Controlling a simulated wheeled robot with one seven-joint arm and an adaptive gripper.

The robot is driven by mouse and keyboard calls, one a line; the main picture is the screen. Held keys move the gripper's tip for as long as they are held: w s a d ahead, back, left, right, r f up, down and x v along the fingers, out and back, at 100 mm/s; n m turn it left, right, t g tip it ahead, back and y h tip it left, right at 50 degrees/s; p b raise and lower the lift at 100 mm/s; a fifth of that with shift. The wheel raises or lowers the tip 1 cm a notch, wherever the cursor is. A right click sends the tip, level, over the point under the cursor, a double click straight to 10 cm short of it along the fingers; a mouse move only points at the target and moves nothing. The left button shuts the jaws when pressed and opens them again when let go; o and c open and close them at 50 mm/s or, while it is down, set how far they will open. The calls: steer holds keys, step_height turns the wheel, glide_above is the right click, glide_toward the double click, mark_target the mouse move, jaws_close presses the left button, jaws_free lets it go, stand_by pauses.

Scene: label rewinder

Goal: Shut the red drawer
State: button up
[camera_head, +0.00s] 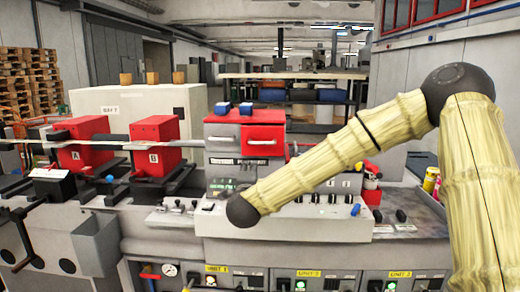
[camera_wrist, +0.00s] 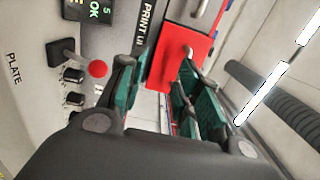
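The red drawer (camera_head: 263,138) is in the upper right of a small cabinet with a red top, beside a grey drawer (camera_head: 222,136). Its front carries a small metal handle. How far out it stands is hard to tell. In the wrist view the red drawer (camera_wrist: 178,45) shows at the top centre, with its handle near my right finger. My gripper (camera_wrist: 163,66) is open, its green-padded fingers apart and nothing seen held between them. The fingertips point toward the red drawer; contact is unclear. The gripper cannot be made out in the head view.
Red machine blocks (camera_head: 156,144) stand to the left. A control panel with switches lies below the cabinet. A red-knobbed lever (camera_wrist: 97,69) is close to my left finger. A dark hose (camera_wrist: 275,100) runs at right.

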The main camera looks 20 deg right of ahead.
steer(key=t+h+p, duration=0.1)
steer(key=p, duration=0.4)
glide_toward(261, 144)
steer(key=shift+m, duration=0.4)
steer(key=p+x, duration=0.4)
steer(key=x, duration=0.5)
steer(key=shift+w+d, duration=0.15)
steer(key=shift+w+d+p, duration=0.4)
steer(key=shift+w+p, duration=0.05)
steer(key=shift+w, duration=0.15)
steer(key=shift+r, duration=0.1)
jaws_close()
